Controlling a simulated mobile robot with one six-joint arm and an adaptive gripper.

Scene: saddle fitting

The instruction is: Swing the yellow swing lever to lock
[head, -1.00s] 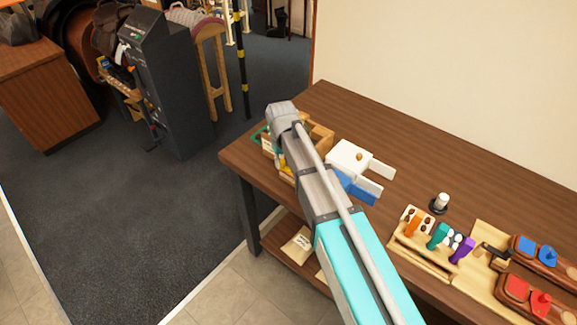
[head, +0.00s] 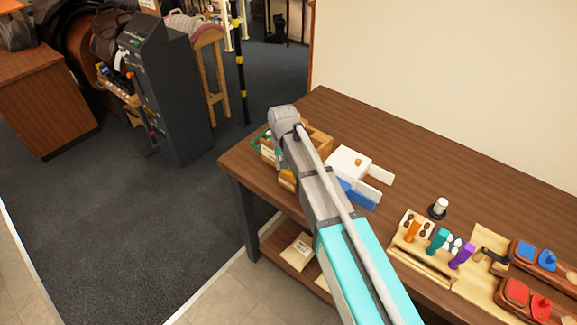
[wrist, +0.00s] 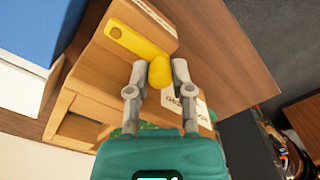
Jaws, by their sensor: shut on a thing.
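The yellow swing lever (wrist: 138,44) shows in the wrist view, a flat bar with a hole near its far left end and a thick rounded knob at its near end. It lies over a light wooden block or box (wrist: 88,78). My gripper (wrist: 160,82) has its two grey fingers on either side of the knob and is shut on it. In the head view my arm covers the gripper and most of the lever; a wooden box (head: 320,143) shows beside the arm at the table's left end.
A white box (head: 345,160) with open flaps and a blue part (head: 360,194) stands right of the wooden box. A rack of coloured-handled tools (head: 425,240) and a small dark-based post (head: 439,207) are farther right. The table's back middle is clear.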

